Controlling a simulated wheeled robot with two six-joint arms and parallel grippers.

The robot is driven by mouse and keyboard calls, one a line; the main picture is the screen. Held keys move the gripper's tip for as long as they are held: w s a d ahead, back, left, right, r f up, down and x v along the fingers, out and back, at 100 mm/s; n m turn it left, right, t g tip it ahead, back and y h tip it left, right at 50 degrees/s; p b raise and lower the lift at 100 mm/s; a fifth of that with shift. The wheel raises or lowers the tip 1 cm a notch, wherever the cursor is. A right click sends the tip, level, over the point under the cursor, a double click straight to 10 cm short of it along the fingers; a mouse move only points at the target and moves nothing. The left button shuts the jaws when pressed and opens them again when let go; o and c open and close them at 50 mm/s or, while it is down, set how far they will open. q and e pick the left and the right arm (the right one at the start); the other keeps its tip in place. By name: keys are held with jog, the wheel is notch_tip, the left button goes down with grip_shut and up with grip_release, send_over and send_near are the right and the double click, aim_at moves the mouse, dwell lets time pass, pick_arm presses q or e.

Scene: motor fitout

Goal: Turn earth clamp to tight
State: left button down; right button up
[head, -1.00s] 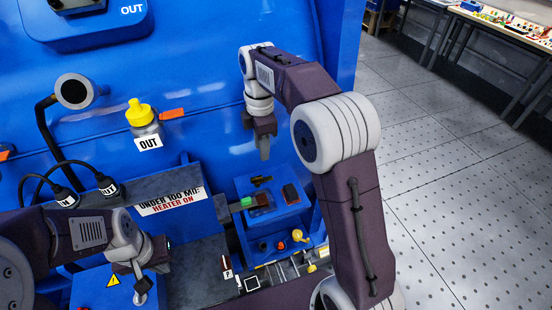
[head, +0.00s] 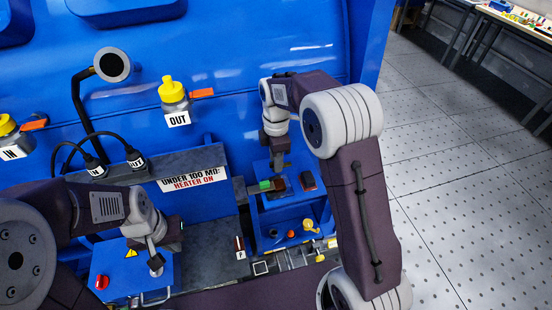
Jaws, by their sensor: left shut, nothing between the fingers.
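I cannot tell for certain which part is the earth clamp. A grey knob (head: 156,264) stands on the blue box (head: 128,262) at lower left, which has a warning triangle and a red button. My left gripper (head: 164,240) is shut and empty, just above and beside that knob; whether it touches is unclear.
A label panel (head: 193,180) stands between the boxes. Behind are a yellow-capped OUT bottle (head: 172,95), a black-stemmed lamp (head: 112,64) and black cables (head: 92,150). A yellow knob (head: 309,226) is on the right box's front. Open floor (head: 460,200) lies at right.

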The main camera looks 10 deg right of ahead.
jog(key=shift+w+d, duration=0.15)
jog(key=shift+d, duration=0.1)
grip_shut()
jog(key=shift+a, duration=0.1)
jog(key=shift+m, duration=0.3)
jog(key=shift+r+m+p, duration=0.15)
jog(key=shift+m+p, duration=0.7)
jog(key=shift+m, duration=0.15)
jog(key=m+p, duration=0.2)
jog(key=m, duration=0.3)
jog(key=m+p, duration=0.2)
jog(key=m, duration=0.3)
jog(key=shift+a+m, duration=0.15)
jog(key=shift+m, duration=0.25)
jog(key=m+p, duration=0.1)
jog(key=m, duration=0.3)
jog(key=shift+m, duration=0.3)
